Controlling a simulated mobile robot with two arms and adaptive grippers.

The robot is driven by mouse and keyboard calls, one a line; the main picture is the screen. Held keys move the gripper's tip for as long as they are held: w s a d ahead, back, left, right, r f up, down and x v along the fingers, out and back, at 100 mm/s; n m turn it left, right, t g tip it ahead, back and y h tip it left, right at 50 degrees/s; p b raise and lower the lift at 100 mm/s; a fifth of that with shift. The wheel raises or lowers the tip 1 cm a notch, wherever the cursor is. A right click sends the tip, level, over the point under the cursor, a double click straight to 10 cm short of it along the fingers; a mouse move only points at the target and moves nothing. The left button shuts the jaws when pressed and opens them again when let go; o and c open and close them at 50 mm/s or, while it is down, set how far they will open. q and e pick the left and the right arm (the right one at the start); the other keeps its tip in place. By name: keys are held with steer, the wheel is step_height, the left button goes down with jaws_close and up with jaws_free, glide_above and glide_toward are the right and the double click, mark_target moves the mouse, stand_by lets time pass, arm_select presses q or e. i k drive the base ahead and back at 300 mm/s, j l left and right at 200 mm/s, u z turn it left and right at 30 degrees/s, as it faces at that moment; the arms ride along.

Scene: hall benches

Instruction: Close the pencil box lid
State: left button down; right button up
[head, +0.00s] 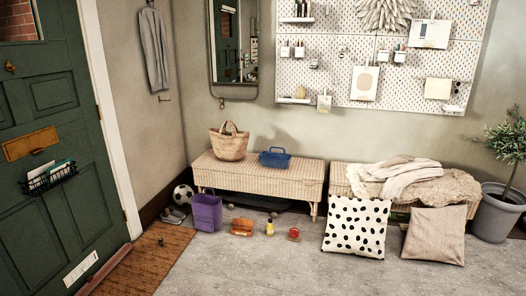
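No thing in the head view is clearly a pencil box; it is too far off to be sure. A small orange-brown box-like thing (242,227) sits on the floor in front of the left wicker bench. I cannot tell whether it has a lid or whether one is open. A blue container (275,158) that looks like a caddy with a handle stands on the left bench. Neither of my grippers is in view.
The left wicker bench (232,178) and a right bench with blankets (405,178) stand along the wall. A purple bin (207,212), small yellow (270,229) and red (294,233) things, and two cushions (356,226) are on the floor. The foreground floor is clear.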

mark_target(242, 221)
steer(key=i+u, duration=0.3)
steer(key=i, duration=2)
